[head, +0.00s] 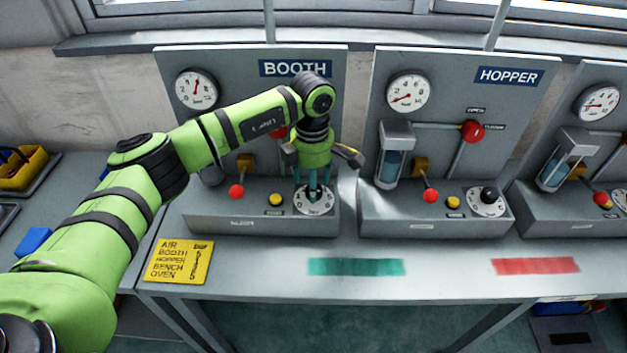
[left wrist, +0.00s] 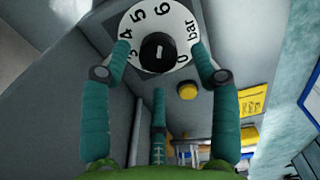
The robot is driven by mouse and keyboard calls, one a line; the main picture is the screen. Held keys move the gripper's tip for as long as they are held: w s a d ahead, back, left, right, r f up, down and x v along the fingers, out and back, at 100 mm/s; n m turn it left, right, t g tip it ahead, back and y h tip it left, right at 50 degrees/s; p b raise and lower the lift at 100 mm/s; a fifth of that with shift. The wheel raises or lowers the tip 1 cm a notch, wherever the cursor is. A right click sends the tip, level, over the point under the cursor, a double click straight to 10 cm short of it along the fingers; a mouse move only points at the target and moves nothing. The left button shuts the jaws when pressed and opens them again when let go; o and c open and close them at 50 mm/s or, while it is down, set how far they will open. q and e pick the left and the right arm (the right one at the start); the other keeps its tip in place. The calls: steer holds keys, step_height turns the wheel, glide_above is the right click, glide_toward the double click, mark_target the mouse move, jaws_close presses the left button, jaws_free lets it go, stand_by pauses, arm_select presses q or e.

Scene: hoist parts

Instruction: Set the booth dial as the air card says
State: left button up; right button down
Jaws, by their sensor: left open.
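The booth dial (head: 315,204) is a white numbered disc on the booth unit's sloped base. In the left wrist view the dial (left wrist: 139,26) shows figures and "bar" around a black knob (left wrist: 158,53) with a white mark. My open teal fingers (left wrist: 159,72) stand on either side of the knob, apart from it. The yellow air card (head: 178,261) lists booth, hopper, bench and oven; its figures are too small to read surely. My right gripper is not in view.
The booth gauge (head: 197,89) has its needle pointing about straight up. A red knob (head: 236,191) and a yellow button (head: 275,199) are left of the dial. The hopper unit (head: 430,223) stands to the right. The bench front is clear around the green strip (head: 355,267).

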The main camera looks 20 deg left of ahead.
arm_select(q)
steer(key=shift+d+f, duration=0.1)
steer(key=shift+f, duration=0.75)
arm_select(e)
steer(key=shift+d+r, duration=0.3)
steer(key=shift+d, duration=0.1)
arm_select(q)
steer(key=c, duration=1.1)
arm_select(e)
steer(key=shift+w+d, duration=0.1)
arm_select(q)
steer(key=shift+f, duration=0.1)
steer(key=shift+c, duration=0.2)
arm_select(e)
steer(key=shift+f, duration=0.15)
arm_select(q)
steer(key=n+b, duration=0.1)
steer(key=n, duration=0.2)
steer(key=shift+f+n+b, duration=0.1)
steer(key=shift+n+b, duration=0.2)
steer(key=shift+b, duration=0.1)
steer(key=shift+n+b, duration=0.75)
steer(key=shift+n, duration=1.25)
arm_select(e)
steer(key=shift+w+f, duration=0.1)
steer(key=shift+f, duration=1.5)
arm_select(q)
steer(key=shift+s, duration=0.1)
steer(key=o, duration=1.1)
steer(key=shift+o, duration=0.2)
